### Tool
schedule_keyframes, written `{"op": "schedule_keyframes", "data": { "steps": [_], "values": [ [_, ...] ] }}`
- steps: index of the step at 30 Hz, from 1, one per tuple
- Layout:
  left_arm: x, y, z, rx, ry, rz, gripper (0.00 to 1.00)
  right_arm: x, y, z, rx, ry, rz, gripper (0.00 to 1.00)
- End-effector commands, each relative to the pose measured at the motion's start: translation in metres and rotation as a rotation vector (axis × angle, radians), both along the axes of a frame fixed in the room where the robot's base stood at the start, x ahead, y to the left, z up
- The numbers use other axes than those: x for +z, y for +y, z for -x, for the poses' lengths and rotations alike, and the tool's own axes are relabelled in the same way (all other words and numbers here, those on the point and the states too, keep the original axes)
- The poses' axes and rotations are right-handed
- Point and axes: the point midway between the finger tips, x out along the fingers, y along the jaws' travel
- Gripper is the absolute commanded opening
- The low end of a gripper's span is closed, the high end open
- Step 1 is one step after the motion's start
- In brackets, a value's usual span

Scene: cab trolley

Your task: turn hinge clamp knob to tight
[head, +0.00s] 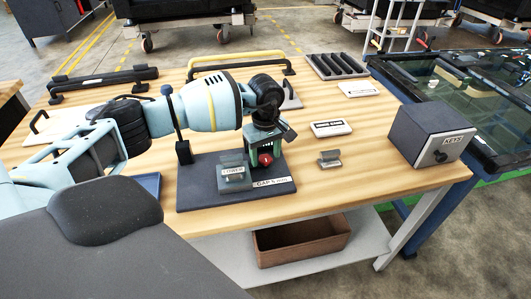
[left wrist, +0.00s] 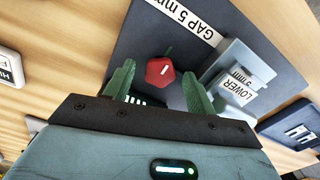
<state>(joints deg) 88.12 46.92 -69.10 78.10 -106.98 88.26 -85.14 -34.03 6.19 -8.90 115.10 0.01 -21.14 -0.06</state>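The red clamp knob (head: 265,160) has a white mark on its face and sits on the dark fixture plate (head: 195,185). In the left wrist view the knob (left wrist: 160,71) appears between the tips of my left gripper (left wrist: 157,76). Its two green fingers are spread, with a visible gap on each side of the knob, so it is open. In the head view my left gripper (head: 264,152) points down at the knob from above. A grey block labelled LOWER (left wrist: 237,84) stands beside the right finger. The hinge clamp's body is mostly hidden by the gripper.
A "GAP 5 mm" label (left wrist: 185,18) lies along the plate's edge. A dark post (head: 183,150) stands at the plate's back left. A KEYS box (head: 430,135), a small grey bracket (head: 330,158) and several handles share the wooden table. The table front right is clear.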

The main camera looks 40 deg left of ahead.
Motion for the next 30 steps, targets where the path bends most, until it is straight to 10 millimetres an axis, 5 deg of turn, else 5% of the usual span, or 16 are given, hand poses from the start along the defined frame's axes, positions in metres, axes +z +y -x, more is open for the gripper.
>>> {"op": "schedule_keyframes", "data": {
  "steps": [8,21,30],
  "values": [
    [0.005,0.0,0.0,0.001,0.0,0.0,0.56,0.0,0.0,0.0,0.0,0.0,0.0,0.36],
    [0.067,0.0,0.0,0.001,-0.001,-0.001,0.56,-0.002,0.0,0.001,-0.001,0.002,0.0,0.36],
    [0.078,0.0,0.0,0.0,0.001,0.0,0.56,-0.002,0.0,0.001,-0.001,0.002,0.0,0.36]
  ]
}}
